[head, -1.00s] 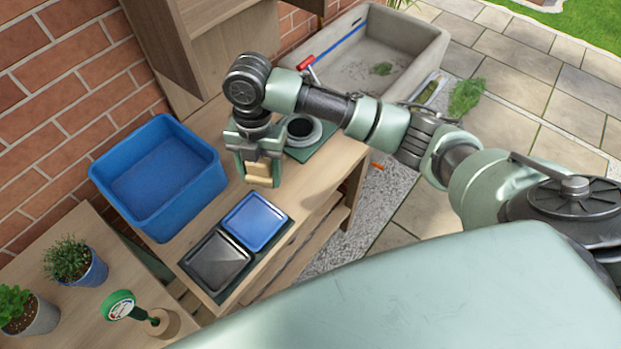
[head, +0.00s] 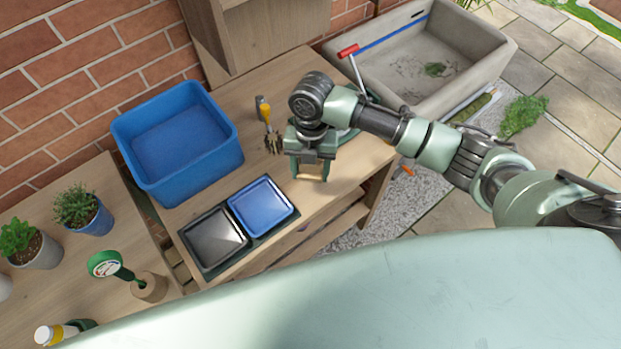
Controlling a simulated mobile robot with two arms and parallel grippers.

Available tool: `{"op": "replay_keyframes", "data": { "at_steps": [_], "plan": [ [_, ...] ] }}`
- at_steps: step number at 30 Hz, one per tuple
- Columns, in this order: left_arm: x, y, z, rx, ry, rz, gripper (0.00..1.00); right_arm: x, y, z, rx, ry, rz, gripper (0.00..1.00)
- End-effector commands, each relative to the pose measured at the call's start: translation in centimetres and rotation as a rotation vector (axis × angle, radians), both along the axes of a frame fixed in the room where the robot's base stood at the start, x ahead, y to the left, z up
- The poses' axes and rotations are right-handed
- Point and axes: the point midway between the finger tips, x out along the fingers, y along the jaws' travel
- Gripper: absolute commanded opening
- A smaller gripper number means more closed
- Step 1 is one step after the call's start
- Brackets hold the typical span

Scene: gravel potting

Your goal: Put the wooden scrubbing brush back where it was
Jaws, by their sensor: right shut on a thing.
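My right gripper (head: 310,170) is shut on the wooden scrubbing brush (head: 312,176). Only a small pale wooden part of the brush shows below the fingers; the rest is hidden by the gripper. The gripper is over the wooden bench, to the right of the blue tray (head: 262,206) and near the bench's front edge. I cannot tell whether the brush touches the bench top. My left gripper is not in view.
A blue bin (head: 228,157) stands at the back left of the bench. A black tray (head: 215,238) sits beside the blue tray. A yellow-handled tool (head: 266,113) lies behind the gripper. A stone sink (head: 480,75) stands beyond, with a red-handled tool (head: 347,50) at its near corner.

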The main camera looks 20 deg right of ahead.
Motion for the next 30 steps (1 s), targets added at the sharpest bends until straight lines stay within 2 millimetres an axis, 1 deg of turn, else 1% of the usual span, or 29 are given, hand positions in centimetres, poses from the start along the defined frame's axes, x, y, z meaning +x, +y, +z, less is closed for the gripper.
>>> {"op": "replay_keyframes", "data": {
  "at_steps": [3, 5, 8, 12, 14, 27, 28, 29, 30],
  "plan": [
    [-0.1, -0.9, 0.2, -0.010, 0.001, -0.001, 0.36, 0.0, 0.0, -1.3, 0.000, 0.001, -0.001, 0.12],
    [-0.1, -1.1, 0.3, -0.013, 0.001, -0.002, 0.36, 0.0, 0.0, -1.7, 0.000, 0.001, -0.001, 0.12],
    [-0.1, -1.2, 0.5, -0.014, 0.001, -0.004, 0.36, 0.0, 0.0, -2.8, -0.001, 0.001, -0.001, 0.12],
    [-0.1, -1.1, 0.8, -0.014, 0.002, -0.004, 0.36, 0.0, 0.1, -5.0, 0.001, 0.002, -0.001, 0.12],
    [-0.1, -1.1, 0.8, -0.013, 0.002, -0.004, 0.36, 0.0, 0.0, -5.6, -0.001, 0.000, -0.001, 0.12],
    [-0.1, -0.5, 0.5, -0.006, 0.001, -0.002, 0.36, 0.0, 0.0, -6.4, 0.000, -0.001, 0.000, 0.12],
    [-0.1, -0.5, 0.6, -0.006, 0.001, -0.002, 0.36, 0.0, 0.0, -6.3, 0.000, -0.001, 0.000, 0.64],
    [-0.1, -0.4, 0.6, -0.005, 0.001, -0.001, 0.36, 0.0, 0.0, -6.3, 0.000, -0.001, 0.000, 0.72],
    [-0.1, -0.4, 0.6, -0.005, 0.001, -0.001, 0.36, 0.0, 0.0, -6.3, 0.000, -0.001, 0.000, 0.77]
  ]
}}
